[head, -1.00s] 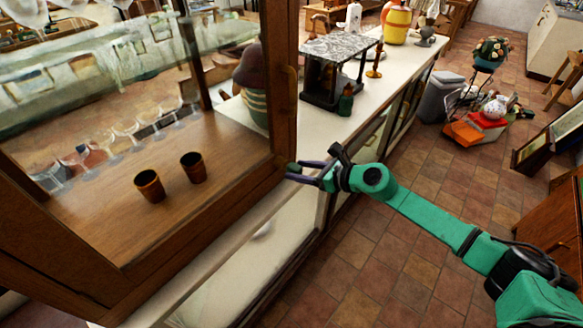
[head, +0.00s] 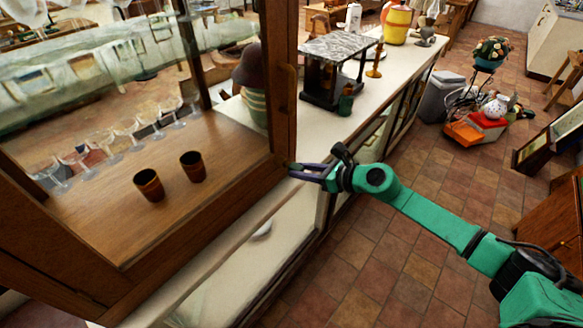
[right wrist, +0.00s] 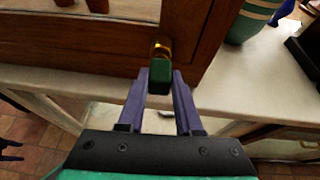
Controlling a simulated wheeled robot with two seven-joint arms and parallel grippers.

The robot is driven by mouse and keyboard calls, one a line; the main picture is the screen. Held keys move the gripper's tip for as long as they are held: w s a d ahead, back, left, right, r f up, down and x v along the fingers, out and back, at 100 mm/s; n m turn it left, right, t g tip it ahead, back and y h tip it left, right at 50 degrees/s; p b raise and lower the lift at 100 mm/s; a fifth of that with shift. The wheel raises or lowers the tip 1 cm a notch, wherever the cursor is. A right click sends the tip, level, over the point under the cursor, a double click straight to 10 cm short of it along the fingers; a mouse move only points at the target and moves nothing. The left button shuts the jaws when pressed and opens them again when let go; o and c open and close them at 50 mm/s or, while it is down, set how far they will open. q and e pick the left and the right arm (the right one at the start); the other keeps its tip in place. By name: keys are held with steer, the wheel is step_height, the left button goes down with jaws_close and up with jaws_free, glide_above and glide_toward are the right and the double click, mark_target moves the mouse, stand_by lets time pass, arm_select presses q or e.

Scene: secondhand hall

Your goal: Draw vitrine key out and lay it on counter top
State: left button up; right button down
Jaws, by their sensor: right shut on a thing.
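The vitrine (head: 284,110) is a wooden glass-sided case on the pale counter top (head: 312,128). The vitrine key (right wrist: 160,76) has a green grip, and a brass-coloured part shows behind it at the wooden door frame. My right gripper (head: 293,171) is at the vitrine's lower front corner, and in the right wrist view (right wrist: 161,84) its purple fingers are shut on the green grip. The key's far end is hidden, so I cannot tell how deep it sits. In the head view the key is too small to make out.
Two brown cups (head: 149,185) and several stemmed glasses (head: 125,128) stand inside the vitrine. Bare counter shows right of the vitrine; tiled floor (head: 400,265) lies in front.

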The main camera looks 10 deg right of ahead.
steer(key=shift+s+d+f+b, duration=0.1)
steer(key=shift+s+d+b, duration=0.2)
steer(key=shift+s+d, duration=0.15)
steer(key=shift+s, duration=0.05)
stand_by(0.3)
steer(key=shift+s+d+b, duration=0.35)
steer(key=shift+s+b, duration=0.05)
steer(key=shift+b, duration=0.1)
stand_by(0.4)
steer(key=shift+s+d+b, duration=0.7)
steer(key=shift+b, duration=0.2)
stand_by(0.7)
